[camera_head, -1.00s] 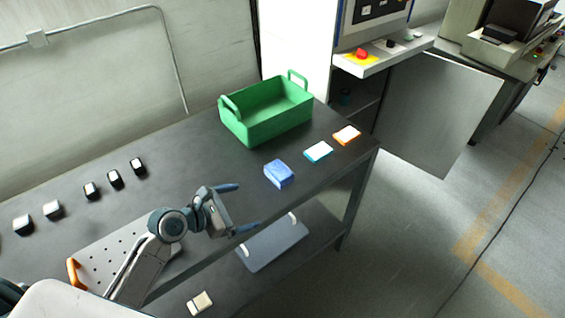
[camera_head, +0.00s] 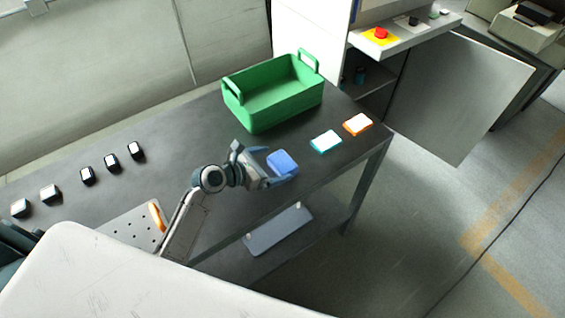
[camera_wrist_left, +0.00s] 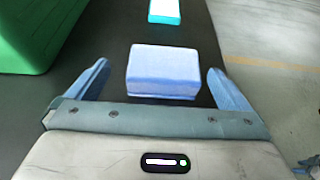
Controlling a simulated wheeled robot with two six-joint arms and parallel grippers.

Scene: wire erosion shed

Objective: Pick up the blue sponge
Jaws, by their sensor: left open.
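The blue sponge (camera_head: 283,161) lies on the dark bench top. In the left wrist view the sponge (camera_wrist_left: 163,72) sits between the two fingers of my left gripper (camera_wrist_left: 157,84), with a gap on each side. My left gripper (camera_head: 276,166) is open and its fingers reach around the sponge in the head view. The sponge's near edge is close to the palm, partly hidden by the gripper in the head view. My right gripper does not show.
A green crate (camera_head: 240,119) with two handles stands behind the sponge. A teal-edged block (camera_head: 326,141) and an orange-edged block (camera_head: 357,124) lie to the right. Several small black-and-white blocks (camera_head: 87,176) line the left, near a perforated plate (camera_head: 122,232). The bench's front edge is close.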

